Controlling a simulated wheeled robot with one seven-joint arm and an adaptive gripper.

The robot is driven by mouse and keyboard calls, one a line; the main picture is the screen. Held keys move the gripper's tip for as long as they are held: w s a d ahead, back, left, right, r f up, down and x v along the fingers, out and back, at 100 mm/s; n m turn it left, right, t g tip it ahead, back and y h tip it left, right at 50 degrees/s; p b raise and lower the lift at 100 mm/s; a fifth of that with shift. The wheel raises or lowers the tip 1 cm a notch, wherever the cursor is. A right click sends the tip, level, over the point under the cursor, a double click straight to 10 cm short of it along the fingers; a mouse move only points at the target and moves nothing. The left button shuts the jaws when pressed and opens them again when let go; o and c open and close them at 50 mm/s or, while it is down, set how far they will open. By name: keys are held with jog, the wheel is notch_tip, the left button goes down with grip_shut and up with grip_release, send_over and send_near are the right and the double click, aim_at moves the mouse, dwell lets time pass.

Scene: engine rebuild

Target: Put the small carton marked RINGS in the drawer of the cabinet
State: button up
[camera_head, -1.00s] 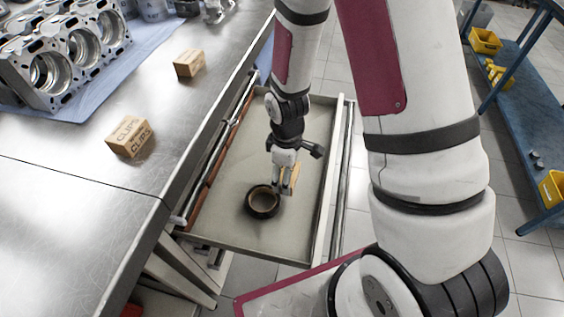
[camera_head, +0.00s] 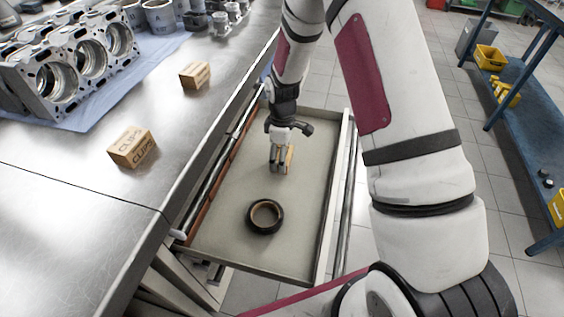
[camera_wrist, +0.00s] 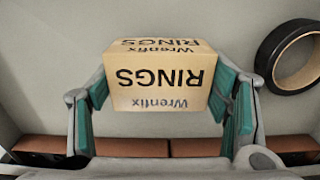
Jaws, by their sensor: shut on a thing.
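The small tan carton marked RINGS (camera_wrist: 160,82) is between the green-padded fingers of my gripper (camera_wrist: 165,100) in the wrist view. The lettering is upside down there. In the head view my gripper (camera_head: 281,168) points down inside the outline of the open drawer (camera_head: 300,235), with the carton (camera_head: 289,158) partly hidden by the fingers. The gripper is shut on the carton. I cannot tell whether the carton touches the drawer floor. The drawer is pulled out from beneath the metal worktop.
A black roll of tape (camera_head: 264,216) lies in the drawer, near its front; it also shows in the wrist view (camera_wrist: 290,58). A CLIPS carton (camera_head: 132,147), another small carton (camera_head: 195,75) and an engine block (camera_head: 70,68) are on the worktop (camera_head: 70,215). The drawer floor right of the tape is clear.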

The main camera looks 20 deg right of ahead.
jog(key=shift+w+f, duration=0.1)
jog(key=shift+f, duration=1.65)
jog(key=shift+f, duration=0.1)
jog(key=o, duration=1.2)
notch_tip(320, 180, up, 12)
jog(key=shift+r, duration=0.25)
